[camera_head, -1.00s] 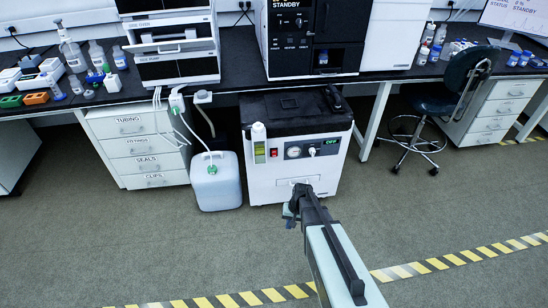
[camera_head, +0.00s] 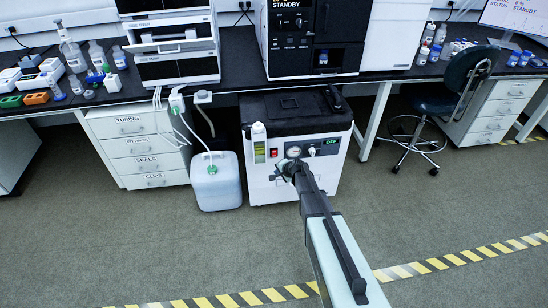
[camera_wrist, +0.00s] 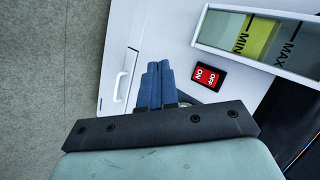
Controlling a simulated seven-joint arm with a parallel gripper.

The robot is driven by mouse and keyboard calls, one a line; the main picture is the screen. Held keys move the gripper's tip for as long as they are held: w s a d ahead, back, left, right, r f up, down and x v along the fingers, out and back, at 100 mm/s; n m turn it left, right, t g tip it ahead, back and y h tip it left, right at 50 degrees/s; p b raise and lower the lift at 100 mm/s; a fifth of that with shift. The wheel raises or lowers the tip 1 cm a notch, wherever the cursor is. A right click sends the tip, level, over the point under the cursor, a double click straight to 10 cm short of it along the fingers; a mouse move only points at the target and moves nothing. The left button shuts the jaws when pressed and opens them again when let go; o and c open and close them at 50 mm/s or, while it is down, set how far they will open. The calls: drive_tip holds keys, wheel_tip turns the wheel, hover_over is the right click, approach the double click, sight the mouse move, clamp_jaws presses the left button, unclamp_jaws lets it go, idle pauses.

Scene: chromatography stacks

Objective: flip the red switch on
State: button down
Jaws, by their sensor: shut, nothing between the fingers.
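The red switch (camera_head: 273,153) is a small red rocker in a black frame on the front panel of the white floor unit (camera_head: 262,185). It also shows in the wrist view (camera_wrist: 207,76), with the words OFF and ON on it. The unit's small green display (camera_head: 331,142) reads OFF. My gripper (camera_head: 280,168) is in front of the panel, just below and right of the switch. In the wrist view its blue fingers (camera_wrist: 158,70) are together and empty, left of the switch and apart from it.
A level gauge marked MIN and MAX (camera_wrist: 262,38) is beside the switch. A round dial (camera_head: 293,152) is right of the switch, partly near my gripper. A white canister with tubing (camera_head: 216,182) stands left of the unit. The floor in front is clear.

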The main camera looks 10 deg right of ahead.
idle(0.4)
approach(275, 159)
drive_tip(key=shift+w+a+f, duration=0.1)
drive_tip(key=shift+a+f, duration=0.4)
drive_tip(key=shift+a, duration=0.4)
drive_tip(key=shift+w+a+f, duration=0.1)
drive_tip(key=shift+a+f, duration=0.45)
drive_tip(key=shift+a, duration=0.3)
drive_tip(key=shift+w, duration=0.15)
idle(0.9)
drive_tip(key=shift+w+f, duration=0.1)
drive_tip(key=shift+w, duration=0.15)
drive_tip(key=shift+w, duration=0.35)
idle(0.6)
drive_tip(key=shift+s, duration=0.2)
drive_tip(key=shift+s, duration=0.6)
idle(0.3)
drive_tip(key=shift+s+r, duration=0.2)
drive_tip(key=shift+s, duration=1.05)
drive_tip(key=shift+s+r, duration=0.2)
drive_tip(key=shift+s, duration=1)
